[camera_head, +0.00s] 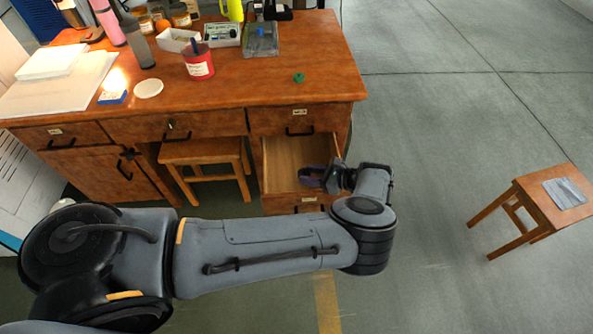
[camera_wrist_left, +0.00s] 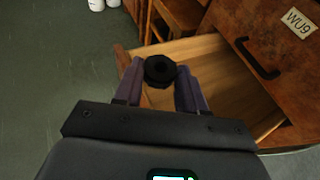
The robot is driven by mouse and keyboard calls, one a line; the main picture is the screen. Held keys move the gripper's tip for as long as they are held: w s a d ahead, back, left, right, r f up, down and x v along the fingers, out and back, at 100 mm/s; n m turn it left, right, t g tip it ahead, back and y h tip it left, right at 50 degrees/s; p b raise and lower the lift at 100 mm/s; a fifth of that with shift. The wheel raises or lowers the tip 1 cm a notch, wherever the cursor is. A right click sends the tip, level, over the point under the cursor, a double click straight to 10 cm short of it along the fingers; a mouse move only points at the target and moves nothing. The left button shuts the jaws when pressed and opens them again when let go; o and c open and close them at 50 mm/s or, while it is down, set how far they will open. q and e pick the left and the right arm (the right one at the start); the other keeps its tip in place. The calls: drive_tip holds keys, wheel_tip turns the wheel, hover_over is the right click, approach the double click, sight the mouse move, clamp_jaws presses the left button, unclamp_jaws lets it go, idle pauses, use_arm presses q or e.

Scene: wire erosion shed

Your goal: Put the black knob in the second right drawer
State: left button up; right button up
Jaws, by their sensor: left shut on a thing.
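The black knob (camera_wrist_left: 160,71) is held between the two fingertips of my left gripper (camera_wrist_left: 160,88) in the left wrist view. In the head view my left gripper (camera_head: 318,177) is over the open second right drawer (camera_head: 285,158), near its front right part. The drawer is pulled out and its visible wooden floor is bare; it also shows in the left wrist view (camera_wrist_left: 215,70) below the knob. The knob itself cannot be made out in the head view. My right gripper is not in view.
The top right drawer (camera_head: 280,121) above is shut. A small stool (camera_head: 203,155) stands under the desk, and another stool (camera_head: 540,205) stands at the far right. The desktop (camera_head: 240,92) holds a red pot (camera_head: 199,66), a green knob (camera_head: 298,77) and other items.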

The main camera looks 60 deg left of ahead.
sight(300, 171)
use_arm(q)
drive_tip(key=a+f+b, duration=0.1)
drive_tip(key=b, duration=0.1)
drive_tip(key=a+f+b, duration=0.1)
drive_tip(key=a+b, duration=0.1)
drive_tip(key=b, duration=0.1)
drive_tip(key=a+f+b, duration=0.2)
drive_tip(key=shift+s+a+b, duration=0.1)
drive_tip(key=shift+s+b, duration=0.25)
drive_tip(key=shift+b, duration=0.05)
drive_tip(key=a+f+b, duration=0.3)
drive_tip(key=a+f, duration=0.1)
drive_tip(key=f, duration=0.2)
drive_tip(key=shift+s+a+b, duration=0.25)
drive_tip(key=shift+a+b, duration=0.1)
drive_tip(key=shift+b, duration=0.05)
drive_tip(key=shift+f+b, duration=0.4)
drive_tip(key=shift+b, duration=0.2)
drive_tip(key=shift+w+f, duration=0.1)
drive_tip(key=shift+f, duration=0.05)
drive_tip(key=o, duration=1)
